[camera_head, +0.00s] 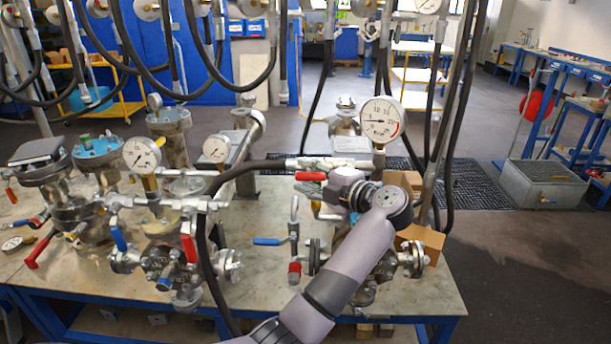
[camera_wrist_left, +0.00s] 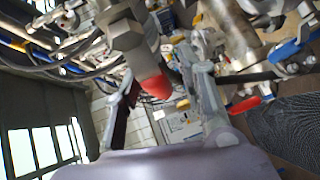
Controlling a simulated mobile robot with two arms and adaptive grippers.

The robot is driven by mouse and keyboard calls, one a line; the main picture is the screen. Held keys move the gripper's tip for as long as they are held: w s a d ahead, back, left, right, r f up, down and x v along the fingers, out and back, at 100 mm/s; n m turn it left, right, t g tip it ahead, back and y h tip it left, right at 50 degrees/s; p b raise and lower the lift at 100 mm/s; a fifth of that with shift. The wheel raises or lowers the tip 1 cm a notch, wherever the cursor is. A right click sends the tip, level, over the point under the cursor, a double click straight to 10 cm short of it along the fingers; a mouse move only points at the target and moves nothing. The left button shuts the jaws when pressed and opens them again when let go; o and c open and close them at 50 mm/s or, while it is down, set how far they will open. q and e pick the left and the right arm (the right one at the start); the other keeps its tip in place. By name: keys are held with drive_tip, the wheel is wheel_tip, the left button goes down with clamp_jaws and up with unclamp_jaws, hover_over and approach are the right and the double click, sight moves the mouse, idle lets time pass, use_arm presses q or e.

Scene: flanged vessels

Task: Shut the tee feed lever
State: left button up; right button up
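My left gripper (camera_head: 338,187) is beside the piping at the right-hand vessel, under the large gauge, and points left in the head view. A red lever handle (camera_head: 311,176) shows just left of it; I take this to be the tee feed lever. In the left wrist view the two fingers of the left gripper (camera_wrist_left: 160,72) stand apart, with a red rounded end (camera_wrist_left: 155,86) on a grey metal body between them. I see no clear contact with either finger. The fingertips are partly hidden in the head view. My right gripper is not in view.
A blue lever (camera_head: 267,241) and a red knob (camera_head: 294,268) sit on piping below the gripper. The large gauge (camera_head: 380,120) stands above it, and black hoses (camera_head: 455,130) hang to its right. Several flanged vessels (camera_head: 165,225) crowd the left of the bench (camera_head: 420,300).

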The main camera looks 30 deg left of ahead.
use_arm(q)
drive_tip(key=shift+s+d+r, duration=0.1)
drive_tip(key=shift+d, duration=0.05)
drive_tip(key=shift+c, duration=0.3)
clamp_jaws()
idle(0.4)
